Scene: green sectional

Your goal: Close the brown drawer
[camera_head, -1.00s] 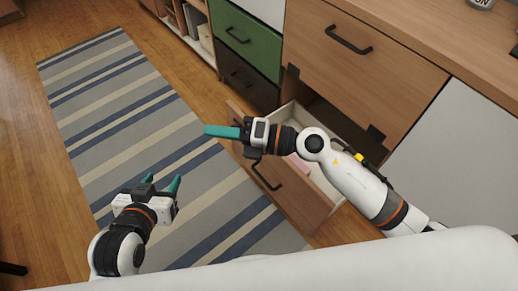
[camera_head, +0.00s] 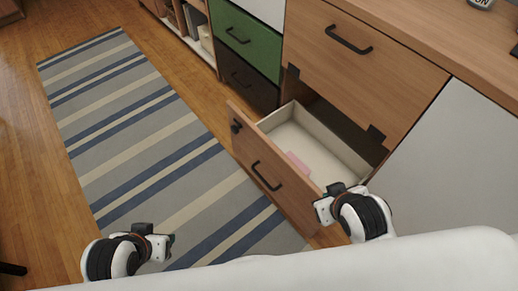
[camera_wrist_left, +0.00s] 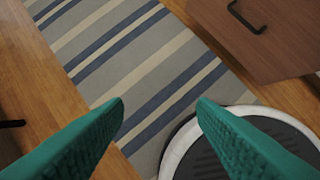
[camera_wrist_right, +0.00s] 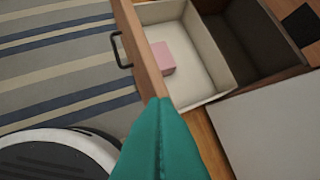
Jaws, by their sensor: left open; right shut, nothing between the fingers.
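The brown drawer (camera_head: 265,165) stands pulled out of the cabinet, with a wooden front, a black bar handle (camera_head: 266,176) and a pale inside. Its front also shows in the left wrist view (camera_wrist_left: 275,50) and the right wrist view (camera_wrist_right: 142,50). My right gripper (camera_wrist_right: 162,105) is shut and empty. Its fingertips overlap the near end of the drawer front in the right wrist view; I cannot tell whether they touch. My left gripper (camera_wrist_left: 160,106) is open and empty, over the floor and rug, left of the drawer. In the head view both grippers' fingers are mostly hidden.
A pink block (camera_head: 298,162) lies in the drawer. Above it is a closed wooden front (camera_head: 345,70). To the left are a green drawer (camera_head: 245,35) and a dark drawer (camera_head: 248,82). A white panel (camera_head: 445,150) is to the right. The striped rug (camera_head: 140,120) is clear.

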